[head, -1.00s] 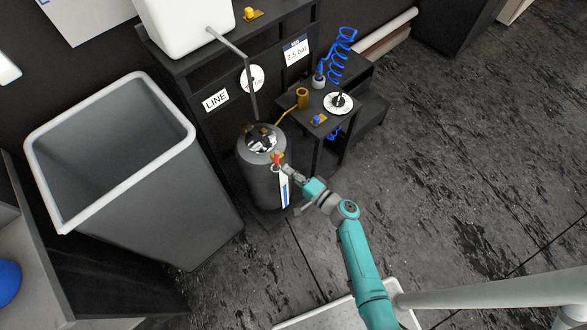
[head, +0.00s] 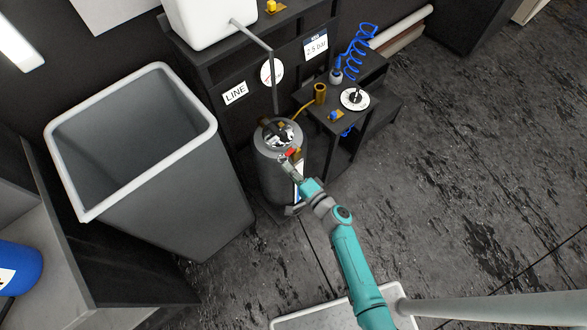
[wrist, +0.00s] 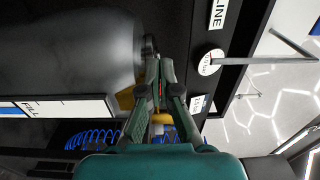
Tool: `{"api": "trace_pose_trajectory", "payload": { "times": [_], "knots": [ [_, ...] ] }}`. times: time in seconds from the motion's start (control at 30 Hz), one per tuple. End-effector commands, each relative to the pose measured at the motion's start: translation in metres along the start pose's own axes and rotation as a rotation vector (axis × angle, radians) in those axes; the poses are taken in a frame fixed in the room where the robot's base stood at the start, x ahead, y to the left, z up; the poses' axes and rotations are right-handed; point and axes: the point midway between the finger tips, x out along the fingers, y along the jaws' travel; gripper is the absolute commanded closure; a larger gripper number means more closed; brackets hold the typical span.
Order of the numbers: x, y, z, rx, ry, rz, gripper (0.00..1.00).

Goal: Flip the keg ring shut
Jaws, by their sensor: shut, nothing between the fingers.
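The keg (head: 272,177) is a dark grey cylinder standing upright beside the black bench. A small red piece (head: 291,152) shows at its top front rim, by my gripper. I cannot make out the ring's outline or how far it is tilted. My gripper (head: 285,159) is shut and empty at the keg's upper front, just below the red piece; whether it touches is unclear. In the wrist view, my gripper (wrist: 160,66) has its fingers together near the keg's end. The keg (wrist: 70,45) fills the upper left there, and a thin red bit shows between the fingers.
A large grey bin (head: 170,170) stands close left of the keg. A small black side table (head: 352,120) with a dial and brass fitting is at its right. A grey pipe (head: 272,75) comes down above the keg. The floor at right is clear.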

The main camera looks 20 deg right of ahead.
Motion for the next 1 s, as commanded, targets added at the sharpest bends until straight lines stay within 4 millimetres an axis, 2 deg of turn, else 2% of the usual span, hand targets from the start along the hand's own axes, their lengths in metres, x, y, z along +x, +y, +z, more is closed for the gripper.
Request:
{"api": "trace_pose_trajectory", "payload": {
  "times": [0.3,1.0],
  "knots": [
    [0.0091,-0.0002,0.0062,0.000,-0.001,-0.001,1.00],
    [0.0103,-0.0003,0.0065,-0.001,-0.002,-0.001,1.00]
  ]
}}
